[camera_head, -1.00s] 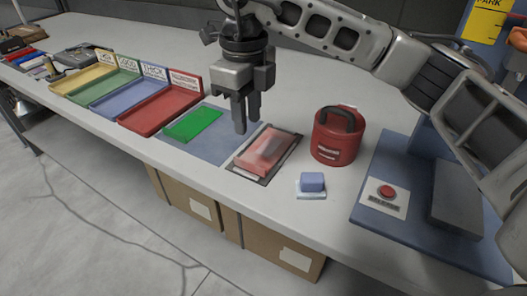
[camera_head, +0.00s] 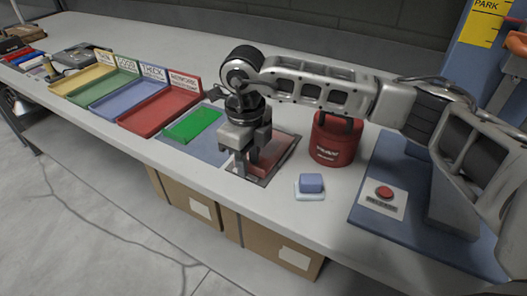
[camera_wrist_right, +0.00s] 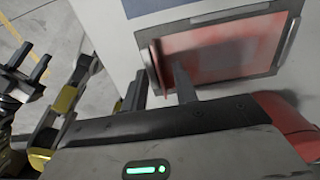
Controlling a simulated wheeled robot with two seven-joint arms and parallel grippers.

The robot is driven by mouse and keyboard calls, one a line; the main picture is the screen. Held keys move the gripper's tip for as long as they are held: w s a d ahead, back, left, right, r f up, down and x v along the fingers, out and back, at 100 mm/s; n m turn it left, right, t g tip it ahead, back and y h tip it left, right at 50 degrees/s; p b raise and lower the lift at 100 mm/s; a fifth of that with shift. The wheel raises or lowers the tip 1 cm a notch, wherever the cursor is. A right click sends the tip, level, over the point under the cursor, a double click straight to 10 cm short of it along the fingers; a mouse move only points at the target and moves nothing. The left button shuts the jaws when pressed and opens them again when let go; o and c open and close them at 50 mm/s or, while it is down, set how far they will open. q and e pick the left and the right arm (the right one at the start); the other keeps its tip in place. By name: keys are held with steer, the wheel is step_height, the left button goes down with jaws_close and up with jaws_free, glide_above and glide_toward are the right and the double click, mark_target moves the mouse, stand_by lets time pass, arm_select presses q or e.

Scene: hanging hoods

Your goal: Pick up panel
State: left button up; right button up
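The red see-through panel (camera_head: 270,160) lies on a dark-framed pad near the table's front edge. In the right wrist view the panel (camera_wrist_right: 225,48) fills the upper right, inside its grey frame. My right gripper (camera_head: 247,163) is low over the panel's left end and hides part of it. In the right wrist view its fingers (camera_wrist_right: 160,92) are apart, with the panel's near-left edge showing between them; contact cannot be told. What looks like my left gripper (camera_wrist_right: 30,62) shows at the left of that view, fingers apart and empty, away from the table.
A green plate (camera_head: 193,125) lies on a blue mat left of my right gripper. A red canister (camera_head: 336,140) stands right of the panel. A red tray (camera_head: 160,109) stands left.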

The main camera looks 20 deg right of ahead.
jaws_close()
steer(key=shift+r, duration=0.15)
